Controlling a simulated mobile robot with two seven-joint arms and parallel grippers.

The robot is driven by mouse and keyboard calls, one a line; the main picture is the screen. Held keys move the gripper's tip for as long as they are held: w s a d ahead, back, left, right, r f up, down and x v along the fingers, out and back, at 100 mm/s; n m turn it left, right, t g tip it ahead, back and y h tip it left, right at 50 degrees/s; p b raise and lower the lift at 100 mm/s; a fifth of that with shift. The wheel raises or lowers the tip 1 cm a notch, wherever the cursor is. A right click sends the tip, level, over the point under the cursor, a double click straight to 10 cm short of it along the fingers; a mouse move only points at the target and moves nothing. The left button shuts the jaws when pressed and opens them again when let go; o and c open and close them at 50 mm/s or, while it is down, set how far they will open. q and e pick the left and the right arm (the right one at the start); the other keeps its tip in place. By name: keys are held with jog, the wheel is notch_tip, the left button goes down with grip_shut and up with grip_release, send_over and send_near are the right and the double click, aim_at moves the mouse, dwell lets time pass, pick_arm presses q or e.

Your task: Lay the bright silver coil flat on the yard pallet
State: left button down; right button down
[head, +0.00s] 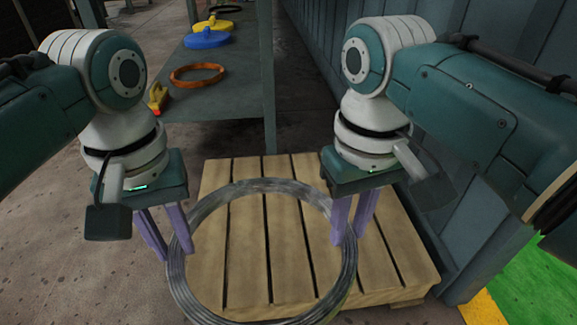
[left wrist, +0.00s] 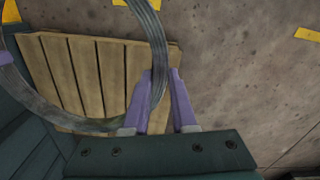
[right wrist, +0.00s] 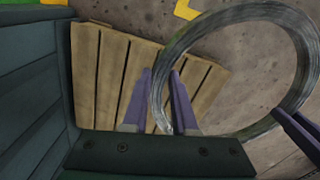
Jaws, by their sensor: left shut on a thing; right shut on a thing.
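The bright silver coil (head: 270,186) is a wide ring held between my two grippers, seemingly above the pallet. It also shows in the left wrist view (left wrist: 158,50) and the right wrist view (right wrist: 301,60). My left gripper (head: 168,248) is shut on its left side, and my right gripper (head: 348,238) on its right side. The wooden slatted yard pallet (head: 225,172) lies on the floor beneath, bare through the ring. In the head view the coil overlaps the pallet's left and near edges. Its exact height and tilt are hard to tell.
A grey bench (head: 238,85) stands behind on the left with an orange ring (head: 197,74), a blue disc (head: 207,38) and a yellow-orange item (head: 157,97). A ribbed wall (head: 325,60) runs close along the right. Green floor (head: 535,280) with a yellow edge lies at front right.

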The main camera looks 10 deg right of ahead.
notch_tip(320, 180, down, 22)
jog(key=s+b, duration=0.1)
jog(key=b, duration=1.9)
jog(key=shift+s+d+r, duration=0.15)
jog(key=shift+s+d, duration=0.05)
jog(key=shift+s, duration=0.05)
jog(key=shift+w, duration=0.1)
